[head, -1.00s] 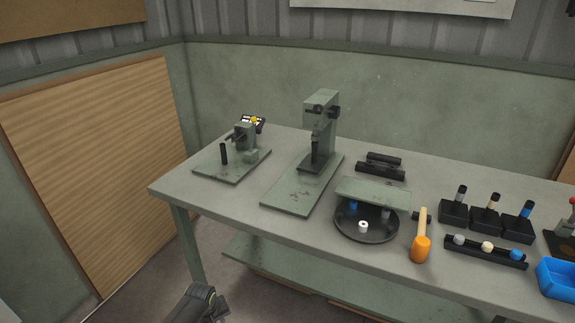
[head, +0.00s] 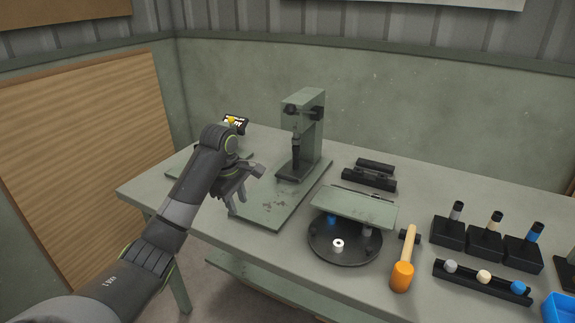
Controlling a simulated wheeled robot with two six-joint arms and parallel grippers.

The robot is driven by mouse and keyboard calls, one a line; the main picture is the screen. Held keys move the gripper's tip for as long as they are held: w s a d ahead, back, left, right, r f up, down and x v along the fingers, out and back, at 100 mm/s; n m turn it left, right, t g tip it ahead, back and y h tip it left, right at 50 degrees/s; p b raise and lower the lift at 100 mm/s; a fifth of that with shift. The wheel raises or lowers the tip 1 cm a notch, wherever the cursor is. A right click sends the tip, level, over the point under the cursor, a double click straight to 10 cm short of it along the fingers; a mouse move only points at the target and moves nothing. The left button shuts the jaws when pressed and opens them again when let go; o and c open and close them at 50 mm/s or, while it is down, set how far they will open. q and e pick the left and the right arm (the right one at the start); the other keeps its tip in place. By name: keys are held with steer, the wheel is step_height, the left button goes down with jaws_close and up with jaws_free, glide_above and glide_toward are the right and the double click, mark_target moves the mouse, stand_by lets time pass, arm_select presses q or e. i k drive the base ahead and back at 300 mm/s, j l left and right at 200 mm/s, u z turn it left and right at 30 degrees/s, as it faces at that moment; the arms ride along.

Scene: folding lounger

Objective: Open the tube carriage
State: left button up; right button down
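No part is plainly marked as the tube carriage, and I cannot tell for certain which one it is. A green upright press-like stand (head: 312,128) with a black vertical tool rises from a green base plate (head: 272,216). A smaller green fixture at the table's left end is mostly hidden behind my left arm; part of its plate (head: 182,161) shows. My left gripper (head: 246,192) is over the table between this fixture and the stand, its fingers apart with nothing seen between them. My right gripper is out of view.
A black round tray (head: 345,250) under a green plate (head: 353,208) holds a white ring (head: 338,243). An orange mallet (head: 402,275) lies beside it. Black blocks (head: 370,180) lie behind. Black holders (head: 485,242) and a blue bin (head: 557,308) are at right.

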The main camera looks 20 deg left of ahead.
mark_target(295, 170)
steer(key=i, duration=0.85)
